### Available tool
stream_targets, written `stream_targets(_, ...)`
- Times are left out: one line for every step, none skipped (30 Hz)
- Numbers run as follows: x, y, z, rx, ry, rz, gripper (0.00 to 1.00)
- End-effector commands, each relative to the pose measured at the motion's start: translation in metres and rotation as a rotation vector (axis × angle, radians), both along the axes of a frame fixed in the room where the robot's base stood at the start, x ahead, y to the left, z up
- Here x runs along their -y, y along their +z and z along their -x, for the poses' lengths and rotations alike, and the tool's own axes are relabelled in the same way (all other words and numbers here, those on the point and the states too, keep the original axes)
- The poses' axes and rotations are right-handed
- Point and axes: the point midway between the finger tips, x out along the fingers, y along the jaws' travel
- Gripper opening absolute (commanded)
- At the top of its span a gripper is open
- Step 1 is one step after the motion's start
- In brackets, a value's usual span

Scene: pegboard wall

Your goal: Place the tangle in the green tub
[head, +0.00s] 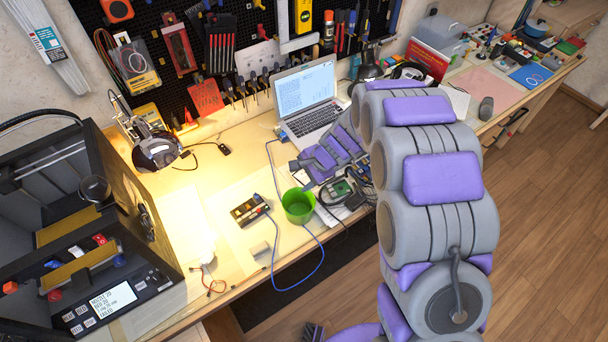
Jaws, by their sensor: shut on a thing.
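The green tub (298,208) stands upright on the wooden workbench, near its front edge, with its open mouth facing up. My gripper (306,186) is at the tub's far rim, low and close above it in the picture. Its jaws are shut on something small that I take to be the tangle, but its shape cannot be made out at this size. My own purple-padded forearm hides part of the area behind the gripper. I cannot tell whether the gripper touches the rim.
A blue cable (272,262) loops on the bench beside the tub. A small circuit module (249,210) lies left of it, and electronics (345,190) lie close on the right. An open laptop (305,95) stands behind. A 3D printer (75,220) fills the left.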

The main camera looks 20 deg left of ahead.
Motion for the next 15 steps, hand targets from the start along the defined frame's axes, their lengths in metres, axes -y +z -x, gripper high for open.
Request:
stream_targets(0.000, -0.002, 0.000, -0.001, 0.000, -0.001, 0.32)
stream_targets(0.000, -0.003, 0.000, -0.001, 0.000, -0.001, 0.32)
stream_targets(0.000, -0.005, 0.000, 0.000, 0.000, 0.000, 0.32)
stream_targets(0.000, -0.007, 0.000, 0.000, 0.000, 0.000, 0.32)
stream_targets(0.001, -0.009, 0.000, -0.001, 0.000, -0.001, 0.32)
stream_targets(0.001, -0.012, 0.000, 0.000, 0.000, -0.001, 0.32)
stream_targets(0.002, -0.014, 0.000, 0.000, 0.000, -0.001, 0.32)
stream_targets(0.002, -0.017, 0.000, -0.001, -0.001, -0.001, 0.32)
stream_targets(0.003, -0.020, 0.000, -0.001, -0.001, -0.001, 0.32)
stream_targets(0.003, -0.023, 0.000, -0.001, 0.000, -0.002, 0.32)
stream_targets(0.003, -0.026, 0.000, -0.001, 0.000, -0.002, 0.32)
stream_targets(0.003, -0.031, 0.000, -0.001, 0.000, -0.002, 0.32)
stream_targets(0.003, -0.034, 0.000, -0.001, 0.000, -0.002, 0.32)
stream_targets(0.003, -0.037, 0.000, -0.001, 0.000, -0.002, 0.32)
stream_targets(0.003, -0.042, 0.000, -0.001, -0.001, -0.001, 0.32)
